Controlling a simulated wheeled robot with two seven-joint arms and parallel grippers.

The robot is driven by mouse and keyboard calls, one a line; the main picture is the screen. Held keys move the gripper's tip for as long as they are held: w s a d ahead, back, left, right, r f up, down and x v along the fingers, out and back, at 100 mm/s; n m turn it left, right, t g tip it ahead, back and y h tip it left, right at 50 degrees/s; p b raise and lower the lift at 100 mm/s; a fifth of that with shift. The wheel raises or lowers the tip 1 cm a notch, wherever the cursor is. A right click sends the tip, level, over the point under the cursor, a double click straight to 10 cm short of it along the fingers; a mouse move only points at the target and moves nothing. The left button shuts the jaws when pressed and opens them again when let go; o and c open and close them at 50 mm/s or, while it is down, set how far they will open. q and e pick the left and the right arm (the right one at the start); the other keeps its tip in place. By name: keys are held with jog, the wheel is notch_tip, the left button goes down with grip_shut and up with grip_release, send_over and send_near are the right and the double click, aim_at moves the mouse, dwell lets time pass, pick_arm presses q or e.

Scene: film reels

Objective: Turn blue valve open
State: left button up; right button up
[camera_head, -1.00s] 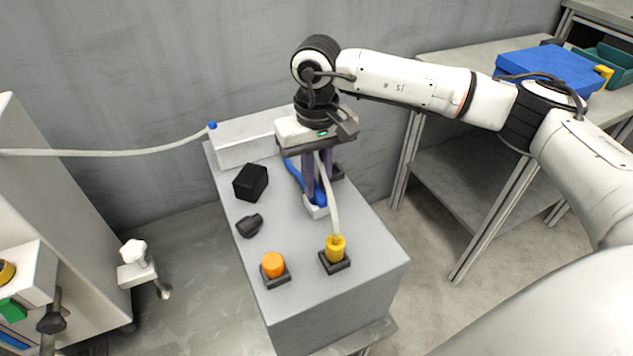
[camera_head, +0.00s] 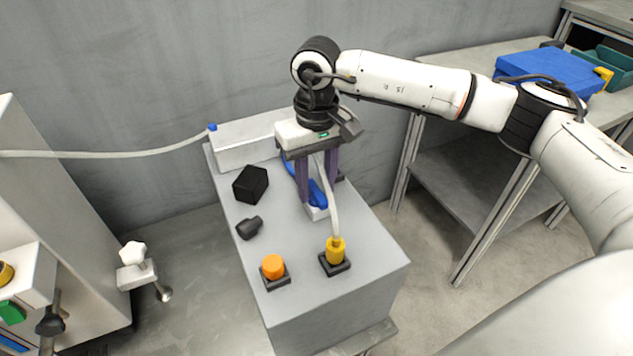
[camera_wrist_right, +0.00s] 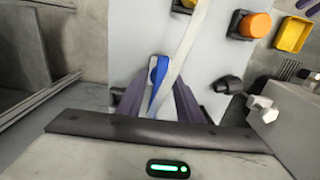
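The blue valve (camera_head: 318,196) has a long blue handle on a pale body, on top of the grey cabinet. In the right wrist view its handle (camera_wrist_right: 158,78) lies between my fingers, with a gap visible on both sides. My right gripper (camera_head: 318,198) points down over the valve, with its purple fingers spread around the handle. In the right wrist view the gripper (camera_wrist_right: 158,90) is open. The fingers and palm hide part of the handle in the head view. My left gripper is not in view.
A pale hose (camera_head: 333,205) runs from a yellow connector (camera_head: 335,252) up past the right finger. An orange button (camera_head: 273,267), a black knob (camera_head: 249,228) and a black block (camera_head: 251,184) stand on the cabinet top. A white box (camera_head: 245,145) stands at the back.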

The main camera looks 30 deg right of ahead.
aim_at(316, 191)
pick_arm(q)
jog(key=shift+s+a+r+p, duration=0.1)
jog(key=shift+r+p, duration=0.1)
jog(key=shift+p, duration=0.7)
pick_arm(e)
notch_tip(316, 191, up, 10)
jog(key=shift+r, duration=0.2)
